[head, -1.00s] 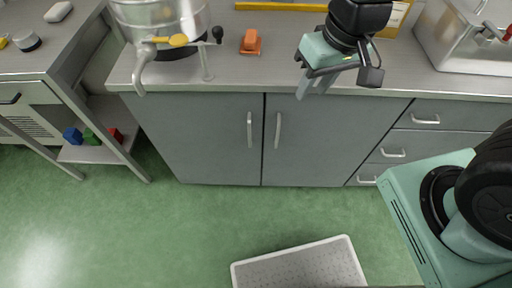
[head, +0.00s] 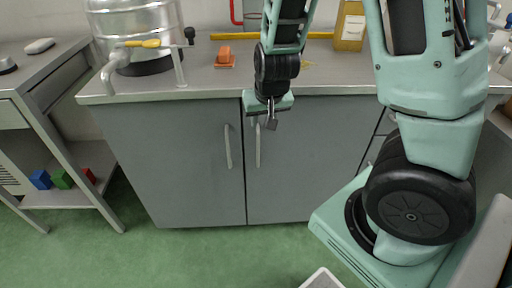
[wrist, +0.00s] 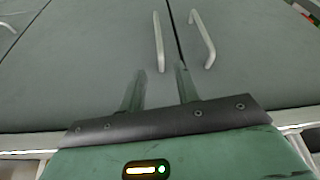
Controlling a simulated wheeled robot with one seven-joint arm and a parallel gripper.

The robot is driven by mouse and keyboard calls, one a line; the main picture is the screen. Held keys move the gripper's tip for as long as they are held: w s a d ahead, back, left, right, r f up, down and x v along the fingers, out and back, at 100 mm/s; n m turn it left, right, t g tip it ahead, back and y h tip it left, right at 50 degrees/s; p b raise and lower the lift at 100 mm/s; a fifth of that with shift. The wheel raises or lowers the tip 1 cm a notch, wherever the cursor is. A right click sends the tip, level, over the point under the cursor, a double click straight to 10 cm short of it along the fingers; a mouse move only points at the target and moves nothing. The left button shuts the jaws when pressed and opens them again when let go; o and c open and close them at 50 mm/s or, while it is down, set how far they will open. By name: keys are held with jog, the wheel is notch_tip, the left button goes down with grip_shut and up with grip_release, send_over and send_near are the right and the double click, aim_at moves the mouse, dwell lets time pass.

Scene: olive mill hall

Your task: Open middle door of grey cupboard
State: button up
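The grey cupboard (head: 185,170) has two tall doors side by side, with drawers to their right. The middle door (head: 315,150), the right of the two tall ones, is shut. Its upright pale handle (head: 258,148) is beside the seam. My gripper (head: 271,122) is in front of the door's top, just below the worktop edge, near the handle's upper end. The wrist view looks inverted; there the middle door's handle (wrist: 158,40) lies ahead of my gripper (wrist: 160,82). The fingers are apart with nothing between them.
The left door's handle (head: 228,146) is close by, across the seam. The worktop (head: 200,84) overhangs above, bearing a steel vessel (head: 135,25) and an orange object (head: 224,58). Green floor (head: 190,255) is clear before the doors; a pale tray (head: 322,279) lies at the bottom.

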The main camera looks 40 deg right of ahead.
aim_at(258, 137)
jog(key=b+x, duration=0.4)
jog(key=x, duration=0.8)
jog(key=shift+f, duration=0.25)
grip_shut()
